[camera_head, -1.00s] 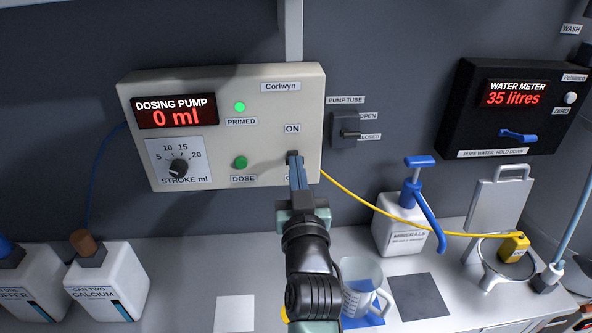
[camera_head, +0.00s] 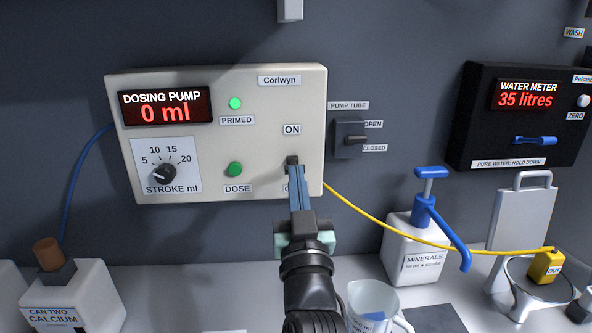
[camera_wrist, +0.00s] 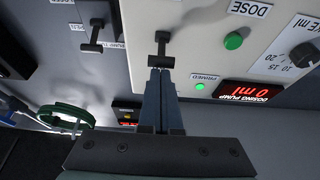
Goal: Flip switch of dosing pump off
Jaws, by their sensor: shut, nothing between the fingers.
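The dosing pump (camera_head: 217,80) is a cream box on the wall with a red display reading 0 ml and a lit green PRIMED lamp (camera_head: 235,103). Its dark switch (camera_head: 292,160) sits below the ON label; the lower label is mostly hidden by my gripper. My gripper (camera_head: 297,178) is shut and empty, reaching up from below with its fingertips at the switch. In the wrist view the switch (camera_wrist: 161,50) is a dark T-shaped lever just beyond the fingertips (camera_wrist: 159,72); I cannot tell whether they touch.
The pump tube lever (camera_head: 355,140) is close on the right, between OPEN and CLOSED. The stroke knob (camera_head: 164,173) and DOSE button (camera_head: 234,169) are left. A minerals bottle (camera_head: 415,250), jug (camera_head: 372,300) and yellow tube (camera_head: 385,226) are lower right.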

